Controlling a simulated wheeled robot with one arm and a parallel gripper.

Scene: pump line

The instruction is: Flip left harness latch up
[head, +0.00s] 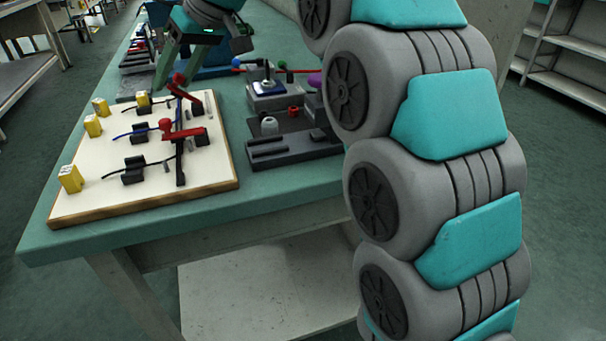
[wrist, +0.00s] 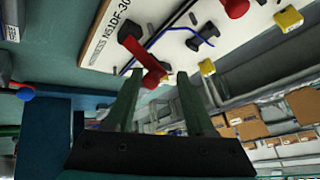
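A cream harness board (head: 85,200) lies on the teal bench, carrying two red latches. The farther red latch (head: 188,95) is beside my gripper (head: 173,76). The nearer red latch (head: 184,132) lies low over the board. Which one is called left is not clear from the pictures. In the wrist view, my gripper (wrist: 158,78) is open, with two green fingers apart. One red latch (wrist: 142,58) shows just beyond the fingertips, overlapping the gap between them; contact cannot be told. The other red latch (wrist: 237,8) is at the top edge.
Yellow connectors (head: 70,178) and black clips (head: 134,170) with thin cables stand on the board. Right of it, a dark fixture (head: 290,146) and a grey block with a blue top (head: 270,88) stand on the bench. The bench front corner (head: 55,243) is clear.

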